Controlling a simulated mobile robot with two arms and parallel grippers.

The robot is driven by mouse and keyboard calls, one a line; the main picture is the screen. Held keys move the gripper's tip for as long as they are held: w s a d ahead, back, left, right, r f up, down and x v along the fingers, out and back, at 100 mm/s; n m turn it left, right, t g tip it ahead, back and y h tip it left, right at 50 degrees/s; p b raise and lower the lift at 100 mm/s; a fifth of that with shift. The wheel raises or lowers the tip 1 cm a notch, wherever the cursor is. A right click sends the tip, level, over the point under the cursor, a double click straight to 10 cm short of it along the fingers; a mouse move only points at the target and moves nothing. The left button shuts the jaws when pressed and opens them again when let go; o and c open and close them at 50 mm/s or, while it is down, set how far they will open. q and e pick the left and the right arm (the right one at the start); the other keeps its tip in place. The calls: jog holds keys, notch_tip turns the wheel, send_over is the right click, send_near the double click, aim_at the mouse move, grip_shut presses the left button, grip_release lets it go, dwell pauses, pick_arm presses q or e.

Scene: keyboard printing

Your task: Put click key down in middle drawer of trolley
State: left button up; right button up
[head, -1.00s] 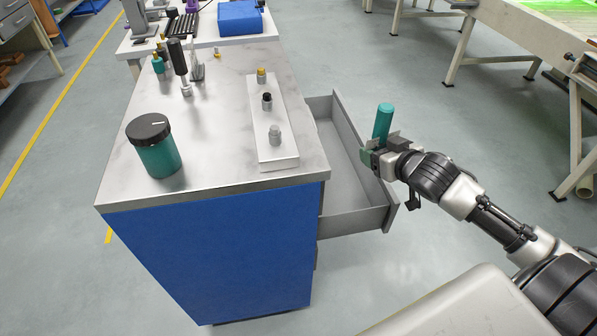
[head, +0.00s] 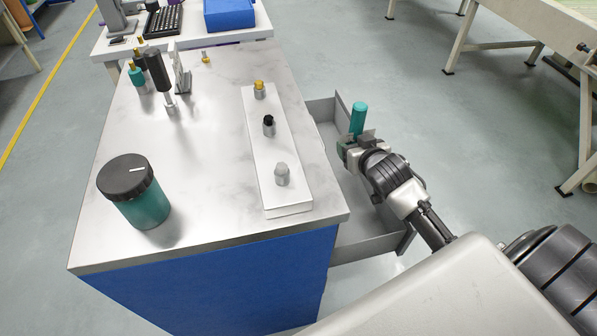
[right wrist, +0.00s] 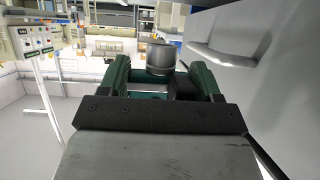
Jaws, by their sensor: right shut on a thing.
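My right gripper (head: 357,142) is shut on the click key (head: 358,118), a teal cylinder that stands upright above the fingers. In the right wrist view the grey end of the key (right wrist: 161,57) shows between my green fingers. The gripper is over the pulled-out grey drawer (head: 368,247) on the right side of the trolley (head: 215,215). My arm hides part of the drawer. I cannot tell from here which drawer level it is. My left gripper is not in view.
On the trolley top are a teal jar with a black lid (head: 130,190), a white strip (head: 285,202) with several small knobs, and a black-handled tool (head: 158,72). A table with a blue box (head: 236,15) stands behind. Open floor lies to the right.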

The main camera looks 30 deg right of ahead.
jog(key=w+f+b, duration=0.1)
jog(key=f, duration=0.4)
jog(key=w+f+b, duration=0.1)
jog(key=f, duration=0.3)
jog(key=w+a+f+b, duration=0.1)
jog(key=w+f+b, duration=0.1)
jog(key=f, duration=0.3)
jog(key=shift+w+f, duration=0.1)
jog(key=shift+f, duration=0.4)
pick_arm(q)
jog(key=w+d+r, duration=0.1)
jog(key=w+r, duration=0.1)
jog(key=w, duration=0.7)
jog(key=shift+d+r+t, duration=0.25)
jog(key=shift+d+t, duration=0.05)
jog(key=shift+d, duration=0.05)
pick_arm(e)
jog(key=shift+r, duration=0.1)
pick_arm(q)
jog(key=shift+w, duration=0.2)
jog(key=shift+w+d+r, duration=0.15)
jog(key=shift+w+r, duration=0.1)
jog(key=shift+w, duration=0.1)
pick_arm(e)
jog(key=shift+f, duration=0.5)
